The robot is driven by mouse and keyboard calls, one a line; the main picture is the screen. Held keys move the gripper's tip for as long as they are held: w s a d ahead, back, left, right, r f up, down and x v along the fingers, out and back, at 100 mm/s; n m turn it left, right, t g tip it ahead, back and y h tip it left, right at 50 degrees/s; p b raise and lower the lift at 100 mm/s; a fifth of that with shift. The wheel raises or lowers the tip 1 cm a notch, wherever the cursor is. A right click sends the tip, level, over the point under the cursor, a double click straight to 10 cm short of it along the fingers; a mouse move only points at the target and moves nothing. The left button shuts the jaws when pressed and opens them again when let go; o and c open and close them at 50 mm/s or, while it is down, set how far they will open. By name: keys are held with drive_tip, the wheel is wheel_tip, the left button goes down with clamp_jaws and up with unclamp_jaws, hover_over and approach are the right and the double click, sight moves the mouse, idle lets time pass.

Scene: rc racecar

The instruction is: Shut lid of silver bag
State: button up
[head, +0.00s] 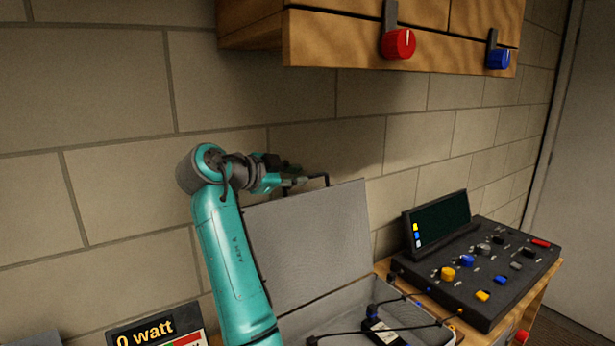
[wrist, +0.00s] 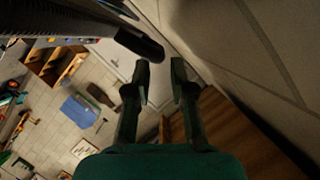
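The silver bag (head: 400,298) stands open on the wooden bench, with cables and a small black device inside. Its grey lid (head: 308,245) is raised nearly upright in front of the wall. My gripper (head: 312,180) is at the lid's top edge, toward its middle. In the wrist view my gripper (wrist: 161,72) has its two fingers apart with nothing visible between them. A dark rounded bar beside the fingertips in the wrist view may be the lid's edge; contact cannot be told. My arm hides the left side of the bag and lid.
A black control panel (head: 490,270) with knobs and a screen stands right of the bag. A wooden cabinet (head: 345,45) with red and blue knobs hangs above. The brick wall (head: 100,120) is close behind the lid. A "0 watt" display (head: 158,332) is at lower left.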

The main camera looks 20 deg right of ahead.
sight(309, 176)
drive_tip(key=shift+x, duration=2.7)
drive_tip(key=shift+c, duration=0.3)
clamp_jaws()
